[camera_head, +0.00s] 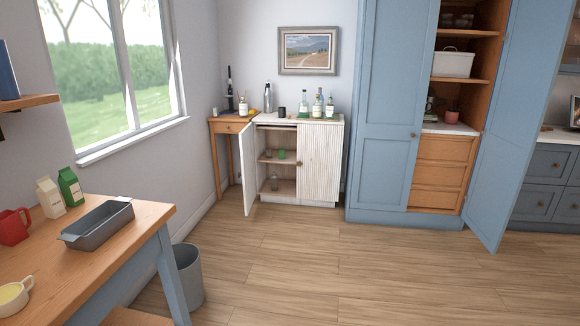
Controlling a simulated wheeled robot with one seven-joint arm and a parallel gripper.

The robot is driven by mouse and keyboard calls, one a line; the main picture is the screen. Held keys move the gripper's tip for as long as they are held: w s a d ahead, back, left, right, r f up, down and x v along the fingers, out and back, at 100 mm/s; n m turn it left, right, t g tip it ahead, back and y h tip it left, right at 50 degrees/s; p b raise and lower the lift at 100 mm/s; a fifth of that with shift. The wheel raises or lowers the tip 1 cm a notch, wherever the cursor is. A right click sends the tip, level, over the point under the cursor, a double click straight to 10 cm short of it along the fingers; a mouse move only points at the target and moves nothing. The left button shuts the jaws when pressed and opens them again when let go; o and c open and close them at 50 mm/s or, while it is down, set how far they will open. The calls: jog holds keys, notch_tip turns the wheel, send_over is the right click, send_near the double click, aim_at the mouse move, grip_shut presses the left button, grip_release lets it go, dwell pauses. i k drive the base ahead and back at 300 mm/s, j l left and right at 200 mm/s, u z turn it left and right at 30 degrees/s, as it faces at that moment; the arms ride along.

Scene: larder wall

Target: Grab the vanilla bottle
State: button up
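No bottle has a label I can read, so I cannot tell which one is the vanilla bottle. Several bottles stand upright on the white cabinet (319,159) at the back: a grey flask (268,99), a green-based bottle (304,105), a clear bottle with a pale label (317,105) and a short bottle (330,107). A dark tall bottle (230,92) and a white-labelled bottle (243,106) stand on the small wooden side table (229,127). A small clear bottle (275,182) is low inside the cabinet. My gripper is not in view.
The cabinet's left door (249,170) stands open. A tall blue cupboard (388,120) has its right door (503,140) swung out over the floor. A wooden table (90,250) with a grey tin (98,223) and a bin (188,277) stand front left. The middle floor is clear.

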aim_at(243, 108)
jog(key=i, duration=2.65)
jog(key=i+l+u, duration=0.1)
jog(key=i, duration=1.25)
jog(key=i+l, duration=0.1)
jog(key=i, duration=1.2)
